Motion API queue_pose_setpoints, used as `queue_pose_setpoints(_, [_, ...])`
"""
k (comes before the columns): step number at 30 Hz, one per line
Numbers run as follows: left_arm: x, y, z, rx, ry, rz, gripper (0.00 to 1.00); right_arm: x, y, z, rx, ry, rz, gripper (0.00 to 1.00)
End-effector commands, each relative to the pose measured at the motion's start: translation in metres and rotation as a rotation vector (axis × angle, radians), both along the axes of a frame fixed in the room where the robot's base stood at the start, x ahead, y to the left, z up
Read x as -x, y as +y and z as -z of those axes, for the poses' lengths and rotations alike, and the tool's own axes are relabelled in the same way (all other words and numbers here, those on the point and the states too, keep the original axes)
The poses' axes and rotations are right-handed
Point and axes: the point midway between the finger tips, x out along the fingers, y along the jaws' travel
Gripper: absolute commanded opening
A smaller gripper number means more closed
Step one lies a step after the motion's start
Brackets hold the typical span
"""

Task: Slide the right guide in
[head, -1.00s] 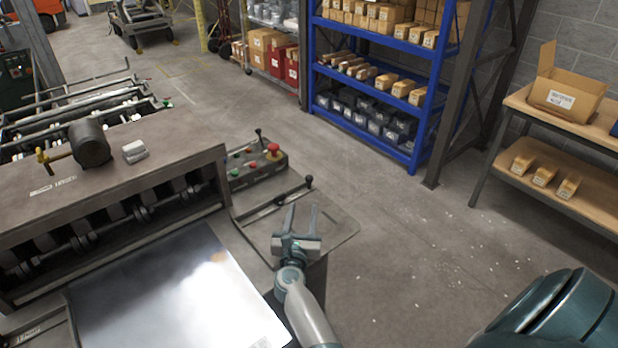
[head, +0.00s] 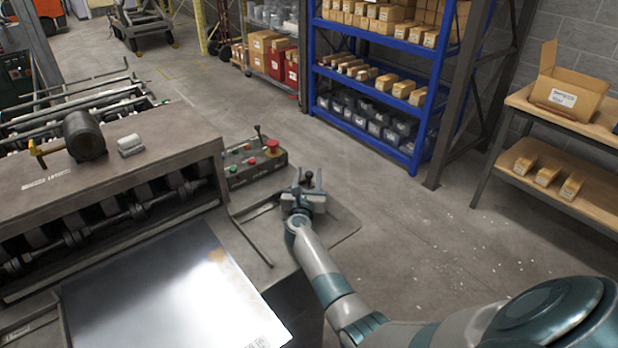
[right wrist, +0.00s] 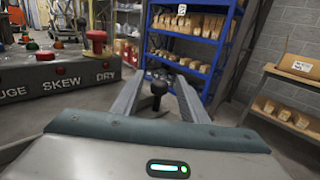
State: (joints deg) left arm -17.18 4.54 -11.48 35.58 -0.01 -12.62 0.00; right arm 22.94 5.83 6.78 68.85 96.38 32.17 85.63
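The right guide (head: 250,238) is a thin dark bar on the side table of the machine, beside the shiny metal sheet (head: 165,290). A rod runs from it toward a black knob handle, which shows in the right wrist view (right wrist: 156,78). My right gripper (head: 308,182) is over the handle end, partly covering it in the head view. In the right wrist view its two fingers (right wrist: 158,92) are apart, with the knob seen between them. I cannot tell whether either finger touches the knob. My left gripper is not in view.
A control box (head: 255,163) with a red mushroom button (head: 272,146) stands just behind my right gripper. The machine housing (head: 120,150) is to the left. A blue shelf (head: 375,80) and a workbench (head: 560,115) stand farther off. Open floor lies to the right.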

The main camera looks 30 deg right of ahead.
Motion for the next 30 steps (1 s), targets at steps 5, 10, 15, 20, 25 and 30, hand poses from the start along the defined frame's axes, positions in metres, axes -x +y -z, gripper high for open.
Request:
queue_pose_setpoints(5, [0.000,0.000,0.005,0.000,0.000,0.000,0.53,-0.008,-0.006,0.000,0.000,0.000,0.000,0.40])
queue_pose_setpoints(10, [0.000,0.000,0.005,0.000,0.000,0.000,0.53,-0.009,-0.007,0.000,0.001,0.001,0.000,0.40])
queue_pose_setpoints(15, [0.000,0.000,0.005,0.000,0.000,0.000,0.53,-0.009,-0.007,0.000,0.000,0.000,0.000,0.35])
queue_pose_setpoints(20, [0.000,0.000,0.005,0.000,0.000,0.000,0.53,-0.009,-0.007,0.000,0.000,0.000,0.000,0.00])
queue_pose_setpoints(25, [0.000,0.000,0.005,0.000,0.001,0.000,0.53,-0.008,-0.006,0.000,-0.001,0.000,0.000,0.00])
queue_pose_setpoints(30, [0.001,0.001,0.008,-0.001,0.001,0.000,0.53,-0.008,0.012,0.002,-0.005,-0.002,-0.003,0.00])
